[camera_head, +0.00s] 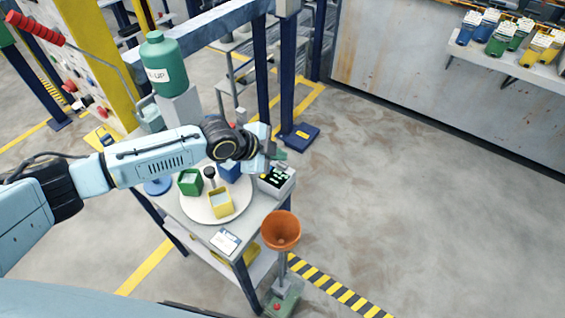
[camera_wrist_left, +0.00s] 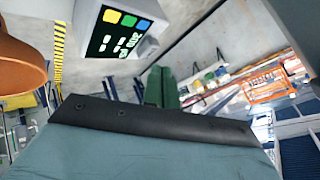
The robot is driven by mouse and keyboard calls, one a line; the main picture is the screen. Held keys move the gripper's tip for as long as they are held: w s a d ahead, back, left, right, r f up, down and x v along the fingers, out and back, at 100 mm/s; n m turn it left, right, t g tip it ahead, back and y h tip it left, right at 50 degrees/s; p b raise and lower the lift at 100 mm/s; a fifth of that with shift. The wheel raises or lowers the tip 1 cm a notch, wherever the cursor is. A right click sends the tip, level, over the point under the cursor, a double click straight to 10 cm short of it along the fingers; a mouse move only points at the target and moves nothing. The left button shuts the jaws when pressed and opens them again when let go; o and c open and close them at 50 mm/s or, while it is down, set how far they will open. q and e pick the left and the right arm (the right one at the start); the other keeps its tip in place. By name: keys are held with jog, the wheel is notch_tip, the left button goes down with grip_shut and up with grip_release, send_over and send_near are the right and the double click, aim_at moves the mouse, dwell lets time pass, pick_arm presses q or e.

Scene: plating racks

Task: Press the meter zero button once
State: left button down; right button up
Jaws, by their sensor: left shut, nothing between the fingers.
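The meter (camera_head: 288,187) is a pale box with a dark panel and lit green marks, at the right end of the small table. In the left wrist view the meter (camera_wrist_left: 152,42) shows at the upper left, with a yellow button (camera_wrist_left: 111,16), a green button (camera_wrist_left: 128,20) and a blue button (camera_wrist_left: 143,25) beside its lit display. I cannot read which one is zero. My left gripper (camera_head: 281,155) is shut and empty, just above and behind the meter in the head view. Its green fingers (camera_wrist_left: 162,87) are apart from the buttons. My right gripper is out of view.
A round white tray (camera_head: 234,212) holds a green cup (camera_head: 190,182), a yellow cup (camera_head: 220,204) and a blue cup. An orange funnel (camera_head: 281,230) stands at the table's front right. A green bottle (camera_head: 163,64) stands behind my left arm. The floor to the right is clear.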

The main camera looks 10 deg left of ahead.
pick_arm(q)
jog(key=shift+f, duration=0.1)
jog(key=shift+f, duration=0.35)
jog(key=shift+f+b, duration=0.55)
jog(key=shift+b, duration=0.1)
dwell(0.7)
dwell(0.4)
jog(key=shift+r+p, duration=0.9)
jog(key=shift+r, duration=0.05)
jog(key=shift+r, duration=0.1)
notch_tip(320, 180, up, 5)
jog(key=p, duration=0.4)
